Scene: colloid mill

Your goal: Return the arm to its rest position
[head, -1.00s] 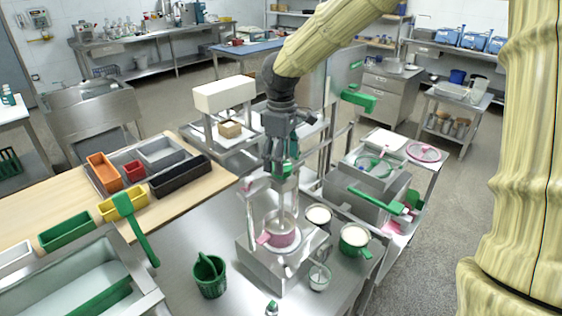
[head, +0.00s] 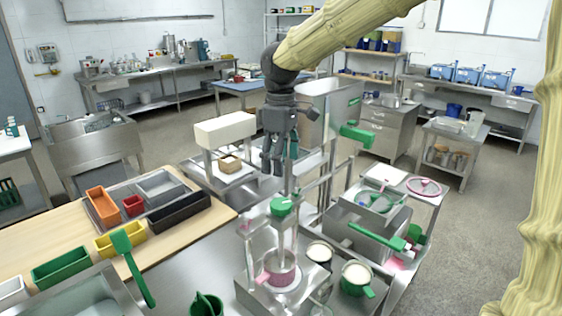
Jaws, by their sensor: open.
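My gripper (head: 272,170) hangs from my pale yellow arm near the middle of the head view, fingers pointing down. It is open and nothing shows between its fingers. It is above and behind the colloid mill (head: 268,292), a steel machine on the near table with a pink vessel (head: 279,268) at its middle. A green knob (head: 282,206) tops the mill's upright, below my gripper and apart from it.
Two cups of pale contents (head: 320,252) (head: 357,274) stand right of the mill. A wooden table (head: 60,232) with coloured bins is at left. Grey floor (head: 480,215) is open at right.

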